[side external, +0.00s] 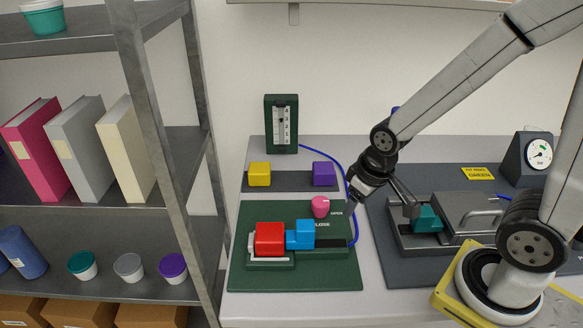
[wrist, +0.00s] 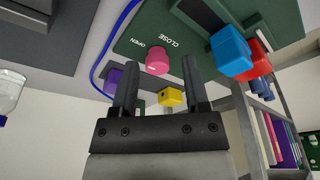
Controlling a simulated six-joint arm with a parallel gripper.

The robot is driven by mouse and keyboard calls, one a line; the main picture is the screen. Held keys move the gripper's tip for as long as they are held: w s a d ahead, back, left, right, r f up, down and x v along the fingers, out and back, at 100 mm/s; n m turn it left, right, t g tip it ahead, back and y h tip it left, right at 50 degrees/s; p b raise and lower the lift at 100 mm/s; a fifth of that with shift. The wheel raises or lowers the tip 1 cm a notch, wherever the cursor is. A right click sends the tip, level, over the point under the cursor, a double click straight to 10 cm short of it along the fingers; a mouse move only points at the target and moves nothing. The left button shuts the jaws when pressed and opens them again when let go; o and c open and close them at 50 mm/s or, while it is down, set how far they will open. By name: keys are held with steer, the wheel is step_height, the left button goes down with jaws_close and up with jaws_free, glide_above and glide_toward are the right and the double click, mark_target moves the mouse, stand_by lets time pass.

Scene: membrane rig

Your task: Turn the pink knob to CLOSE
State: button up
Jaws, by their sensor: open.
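The pink knob (side external: 320,205) stands on the green panel (side external: 340,275) in the side view, with OPEN to its right and CLOSE just below it. A thin pale mark seems to show on its side nearer OPEN. In the wrist view the knob (wrist: 158,61) shows beyond the gap between my fingertips. My gripper (wrist: 157,68) is open and empty there, with a dark finger to each side. In the side view my gripper (side external: 356,192) hangs to the right of the knob, apart from it; its fingers are small and hard to make out.
A red block (side external: 270,239) and a blue block (side external: 300,235) sit on the green panel below the knob. Yellow (side external: 260,174) and purple (side external: 324,174) blocks stand behind it. A blue tube (side external: 343,165) curves close by my gripper. A clamp rig (side external: 455,215) stands right.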

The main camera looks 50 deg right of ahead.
steer(key=o, duration=0.5)
steer(key=shift+o, duration=0.2)
steer(key=n+g, duration=0.2)
steer(key=n, duration=0.8)
glide_above(322, 201)
steer(key=s, duration=0.1)
steer(key=shift+s+a+r, duration=0.1)
steer(key=shift+r, duration=0.2)
steer(key=shift+w+n+g, duration=0.3)
steer(key=shift+w+n, duration=0.3)
steer(key=shift+n, duration=0.2)
steer(key=shift+f, duration=3.9)
